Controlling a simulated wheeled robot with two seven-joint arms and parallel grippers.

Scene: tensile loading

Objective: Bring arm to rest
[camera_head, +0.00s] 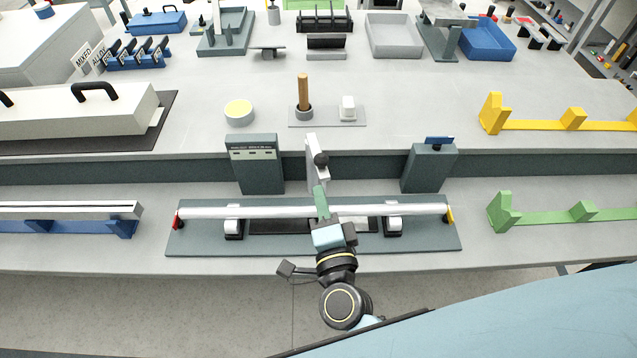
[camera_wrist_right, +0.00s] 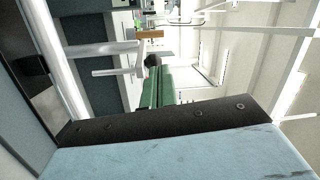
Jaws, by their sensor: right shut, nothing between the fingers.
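My right gripper (camera_head: 320,200) comes in from the bottom of the head view. Its green fingers are shut with nothing between them, and they show end-on in the right wrist view (camera_wrist_right: 160,86). A long silver bar (camera_head: 275,211) lies level across the test fixture (camera_head: 190,243), over two dark supports. The gripper covers the middle of the bar; I cannot tell whether it touches it. The bar also shows in the right wrist view (camera_wrist_right: 55,58). A red tip (camera_head: 176,220) marks the left end and a yellow tip (camera_head: 450,214) the right. My left gripper is not in view.
Behind the bar stand a dark display box (camera_head: 257,165), a pale upright with a black knob (camera_head: 321,159), and a blue-topped box (camera_head: 429,168). A blue rack (camera_head: 85,228) stands left, a green rack (camera_head: 540,214) right. The front bench edge has free room.

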